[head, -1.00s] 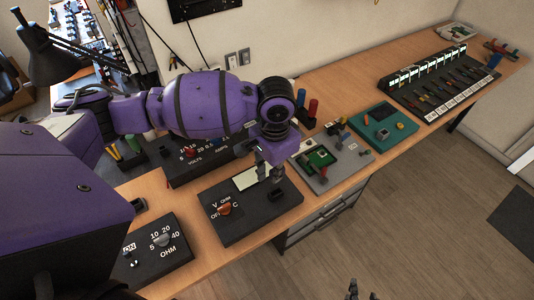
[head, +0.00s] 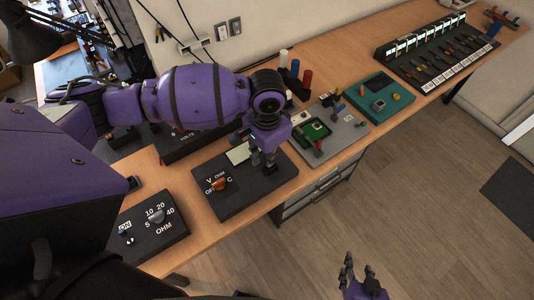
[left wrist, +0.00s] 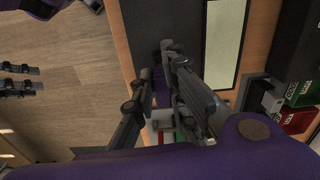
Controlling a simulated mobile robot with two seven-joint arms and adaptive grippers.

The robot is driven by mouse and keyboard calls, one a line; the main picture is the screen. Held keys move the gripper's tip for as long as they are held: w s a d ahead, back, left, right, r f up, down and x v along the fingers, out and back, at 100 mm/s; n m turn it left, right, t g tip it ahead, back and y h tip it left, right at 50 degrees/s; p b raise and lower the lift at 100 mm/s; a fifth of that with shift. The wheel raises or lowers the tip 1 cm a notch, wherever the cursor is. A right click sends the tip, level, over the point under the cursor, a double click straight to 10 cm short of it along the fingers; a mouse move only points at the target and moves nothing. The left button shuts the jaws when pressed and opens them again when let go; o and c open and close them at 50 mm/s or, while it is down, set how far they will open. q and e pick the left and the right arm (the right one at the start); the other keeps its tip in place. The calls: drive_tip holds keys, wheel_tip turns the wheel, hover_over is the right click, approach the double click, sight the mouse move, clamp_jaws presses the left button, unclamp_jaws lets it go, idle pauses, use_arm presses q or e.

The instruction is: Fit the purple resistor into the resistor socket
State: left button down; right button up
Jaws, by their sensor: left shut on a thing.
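My left gripper (head: 268,160) is over the right end of the dark meter box (head: 228,203), beside its pale display. In the left wrist view its fingers (left wrist: 165,85) are closed together on something small. A dark purple patch, which looks like the purple resistor (left wrist: 151,55), shows by the fingertips; the fingers hide most of it. I cannot make out whether it touches the box. I cannot pick out the resistor socket for certain. My right gripper (head: 359,276) is open and empty over the floor, its fingers apart; it also shows in the left wrist view (left wrist: 20,80).
A grey board with a green circuit (head: 345,135) and a teal board (head: 393,108) stand to the right. Beyond them is a long black rack (head: 430,55). An ohm dial box (head: 150,228) is at the near left.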

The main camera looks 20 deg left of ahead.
drive_tip(key=shift+s+f, duration=0.15)
drive_tip(key=shift+f, duration=0.05)
drive_tip(key=shift+r, duration=0.1)
use_arm(q)
drive_tip(key=shift+p, duration=0.35)
use_arm(e)
drive_tip(key=shift+w+r, duration=0.7)
drive_tip(key=shift+f, duration=0.1)
drive_tip(key=shift+w+r, duration=0.15)
drive_tip(key=shift+r, duration=0.1)
drive_tip(key=shift+w+r+t, duration=0.1)
drive_tip(key=shift+t, duration=0.2)
idle(0.4)
use_arm(q)
drive_tip(key=shift+f, duration=0.55)
use_arm(e)
drive_tip(key=shift+s+f, duration=0.2)
drive_tip(key=shift+f, duration=0.05)
use_arm(q)
drive_tip(key=shift+f, duration=1.15)
use_arm(e)
drive_tip(key=shift+s+f, duration=0.1)
drive_tip(key=shift+s, duration=0.05)
